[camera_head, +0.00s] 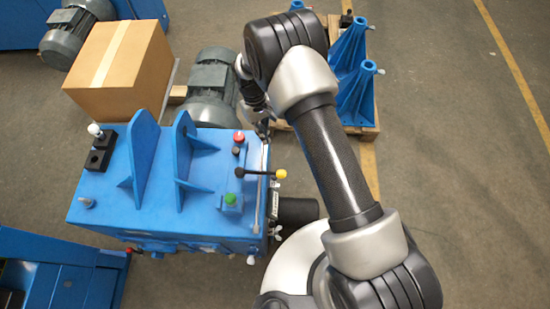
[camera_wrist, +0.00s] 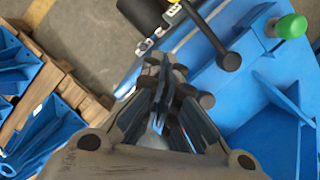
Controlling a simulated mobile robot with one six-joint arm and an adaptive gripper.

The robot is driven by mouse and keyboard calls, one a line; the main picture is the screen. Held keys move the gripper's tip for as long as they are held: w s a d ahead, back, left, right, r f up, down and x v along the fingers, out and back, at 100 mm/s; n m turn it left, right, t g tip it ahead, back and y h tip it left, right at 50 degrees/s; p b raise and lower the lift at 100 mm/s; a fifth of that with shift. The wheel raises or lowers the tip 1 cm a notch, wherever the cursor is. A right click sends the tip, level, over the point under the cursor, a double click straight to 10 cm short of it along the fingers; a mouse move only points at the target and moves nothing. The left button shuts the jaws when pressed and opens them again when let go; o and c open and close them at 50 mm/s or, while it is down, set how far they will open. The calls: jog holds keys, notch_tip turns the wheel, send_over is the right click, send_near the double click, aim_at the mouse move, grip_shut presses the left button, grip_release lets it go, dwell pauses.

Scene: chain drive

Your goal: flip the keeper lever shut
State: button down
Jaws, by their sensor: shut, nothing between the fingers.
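A black lever with a yellow ball end (camera_head: 262,173), which I take for the keeper lever, lies across the right part of the blue housing's top (camera_head: 160,215). Its yellow end points right, near the housing's edge. My gripper (camera_head: 262,118) is above the housing's back right corner, behind and apart from the lever. Its fingers (camera_wrist: 165,65) are together and empty in the wrist view. The head view shows the gripper only small and dark.
A red button (camera_head: 239,136) and green button (camera_head: 231,199) flank the lever. Two blue upright brackets (camera_head: 143,160) stand to the left. A grey motor (camera_head: 210,92) and cardboard box (camera_head: 122,68) are behind. Blue stands (camera_head: 355,88) sit on a pallet at back right.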

aim_at(260, 173)
jog(key=s+d+f+b, duration=0.2)
jog(key=s+f, duration=0.3)
jog(key=f, duration=0.4)
jog(key=shift+s+d, duration=0.25)
jog(key=shift+d, duration=0.45)
jog(key=shift+s, duration=0.1)
